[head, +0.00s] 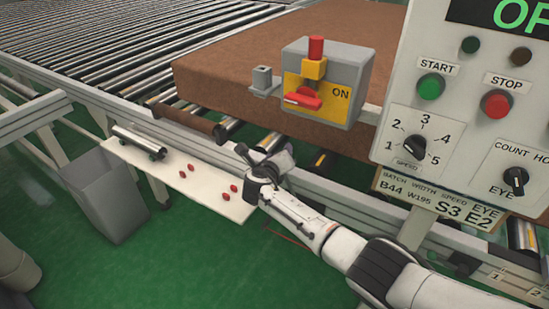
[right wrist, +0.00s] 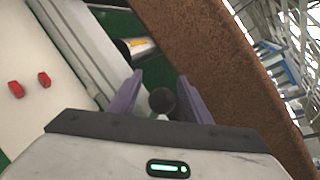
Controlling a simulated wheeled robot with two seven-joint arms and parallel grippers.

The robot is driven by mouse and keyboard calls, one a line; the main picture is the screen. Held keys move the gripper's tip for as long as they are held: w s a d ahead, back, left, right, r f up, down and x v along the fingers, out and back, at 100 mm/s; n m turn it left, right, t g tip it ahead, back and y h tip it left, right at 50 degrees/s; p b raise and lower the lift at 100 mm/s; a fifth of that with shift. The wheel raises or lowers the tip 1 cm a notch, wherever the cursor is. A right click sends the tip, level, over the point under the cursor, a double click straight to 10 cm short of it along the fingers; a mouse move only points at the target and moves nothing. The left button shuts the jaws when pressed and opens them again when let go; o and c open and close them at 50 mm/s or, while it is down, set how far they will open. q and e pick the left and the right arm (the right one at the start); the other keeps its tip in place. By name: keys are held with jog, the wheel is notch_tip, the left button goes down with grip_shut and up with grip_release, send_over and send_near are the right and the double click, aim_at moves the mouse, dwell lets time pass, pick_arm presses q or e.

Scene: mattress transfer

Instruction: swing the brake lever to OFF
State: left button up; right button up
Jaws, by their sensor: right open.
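My right gripper (head: 262,160) is open beside the conveyor's front rail, above the right end of the white shelf. A round black knob (right wrist: 162,101) sits between its purple fingers (right wrist: 160,85) in the right wrist view, with a gap visible on the left side. A dark ball (head: 241,148) also shows at the gripper's tip in the head view. It looks like a lever's knob, but its shaft and any OFF mark are hidden. A grey box (head: 345,70) marked ON, with a red handle (head: 303,99) on a yellow plate, stands beyond the gripper. My left gripper is out of view.
A brown mattress block (head: 220,75) lies on the roller conveyor (head: 120,50) behind. The control panel (head: 460,125) stands close on the right. The white shelf (head: 165,175) holds several red pieces and a metal roller (head: 138,140). A grey bin (head: 105,200) stands at left.

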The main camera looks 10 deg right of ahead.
jog(key=p+v, duration=0.3)
jog(key=v, duration=0.6)
jog(key=shift+s, duration=0.2)
jog(key=shift+a, duration=0.1)
jog(key=s+d+f+m+g+y, duration=0.1)
jog(key=s+f+m+g, duration=0.3)
jog(key=s+m, duration=0.45)
jog(key=s+d+f+m+g+y, duration=0.1)
jog(key=s+d+f+m+y, duration=0.1)
jog(key=s+f+m, duration=0.55)
jog(key=s+d+r+m+g+y, duration=0.2)
jog(key=s+d+m, duration=0.1)
jog(key=s+m, duration=0.8)
jog(key=s+d+r+m+g+y, duration=0.1)
jog(key=s+d+r+m+g, duration=0.15)
jog(key=s+m, duration=0.85)
jog(key=a+f+n+t+y, duration=0.1)
jog(key=a+f+t, duration=0.1)
jog(key=f, duration=0.4)
jog(key=w+a+f+t+y, duration=0.1)
jog(key=a+f+t, duration=0.2)
jog(key=f, duration=0.3)
jog(key=shift+a+n+t, duration=0.25)
jog(key=shift+n+t, duration=0.15)
jog(key=shift+t, duration=0.05)
